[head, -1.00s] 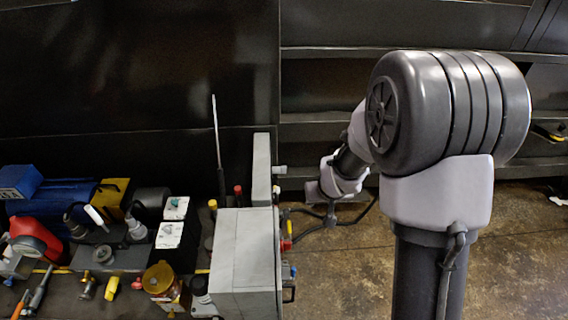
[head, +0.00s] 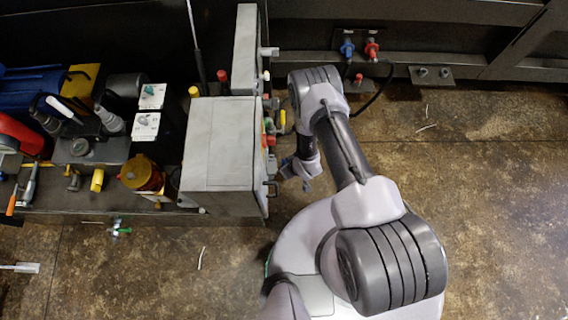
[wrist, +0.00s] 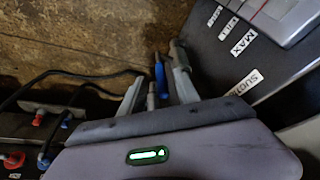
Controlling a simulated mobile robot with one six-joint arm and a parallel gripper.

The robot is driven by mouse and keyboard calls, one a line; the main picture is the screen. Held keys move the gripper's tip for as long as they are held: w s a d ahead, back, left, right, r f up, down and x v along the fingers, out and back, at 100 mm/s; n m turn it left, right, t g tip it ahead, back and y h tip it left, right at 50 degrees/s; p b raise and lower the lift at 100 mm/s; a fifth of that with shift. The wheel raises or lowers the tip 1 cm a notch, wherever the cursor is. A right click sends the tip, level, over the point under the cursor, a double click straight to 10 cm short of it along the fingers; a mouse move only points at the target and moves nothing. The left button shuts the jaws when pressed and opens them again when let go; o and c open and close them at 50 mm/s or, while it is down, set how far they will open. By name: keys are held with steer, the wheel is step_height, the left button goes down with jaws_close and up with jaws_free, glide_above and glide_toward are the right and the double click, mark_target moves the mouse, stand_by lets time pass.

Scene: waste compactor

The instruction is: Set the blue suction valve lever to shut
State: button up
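A slim blue lever (wrist: 159,73) shows in the wrist view, upright between the two fingers of my gripper (wrist: 156,76). The fingers are apart, and I see no clear contact with the lever. A grey metal rod end stands close by the right finger. A white label, partly cut off and starting "SUCT" (wrist: 247,82), is on the dark panel to the right. In the head view my gripper (head: 301,172) is beside the right face of the grey cabinet (head: 222,150). The lever cannot be made out surely there, and its valve body is mostly hidden.
A "MAX" label (wrist: 243,41) is on the same panel. Blue (head: 347,48) and red (head: 371,49) connectors with a black cable (head: 376,92) are at the back wall. A cluttered bench (head: 75,195) lies left of the cabinet.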

mark_target(285, 162)
steer(key=shift+w+a+f+b, duration=0.1)
steer(key=shift+w+a+b, duration=0.15)
steer(key=shift+w, duration=0.25)
steer(key=shift+w+a+f+b, duration=0.1)
steer(key=shift+w+a, duration=0.25)
steer(key=shift+w, duration=0.15)
steer(key=b+x, duration=0.2)
steer(key=shift+w+a+f, duration=0.1)
steer(key=shift+w+f, duration=0.1)
steer(key=shift+f, duration=0.1)
jaws_close()
stand_by(0.3)
